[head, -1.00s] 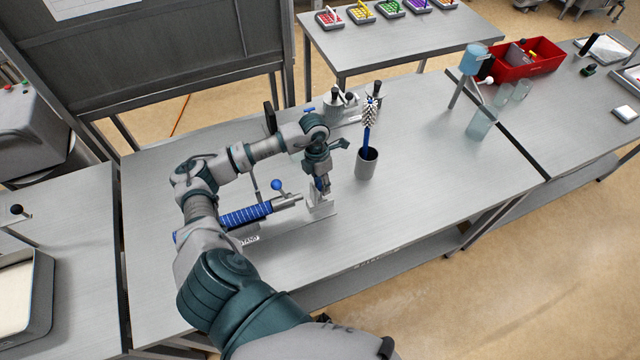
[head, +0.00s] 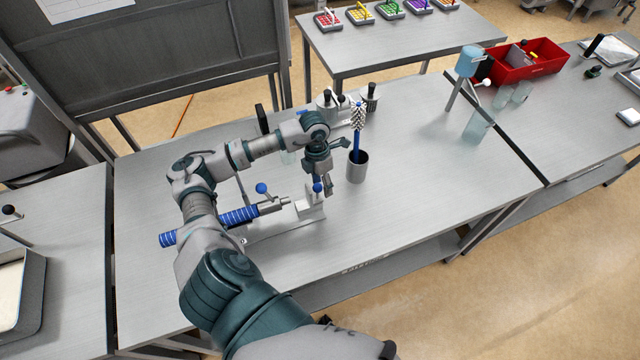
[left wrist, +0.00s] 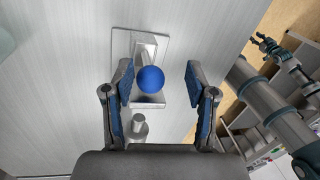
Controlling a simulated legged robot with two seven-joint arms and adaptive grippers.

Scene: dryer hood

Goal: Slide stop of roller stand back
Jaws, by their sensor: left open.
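The roller stand lies on the table, with a blue ribbed roller (head: 238,216) on a metal rod. At its right end stands the metal stop (head: 310,208), a block topped by a blue ball knob (head: 317,188). My left gripper (head: 327,184) points down at the knob, open. In the left wrist view the knob (left wrist: 151,79) lies between the two spread fingers of the gripper (left wrist: 158,74), nearer the left finger, with a gap on both sides. The stop's block (left wrist: 148,99) shows below it. What seems to be my right gripper (left wrist: 263,42) is small at the right; its jaws are unclear.
A second blue ball knob (head: 262,188) stands on the roller stand, left of the stop. Metal fittings (head: 345,103) lie behind. The table's front right is clear.

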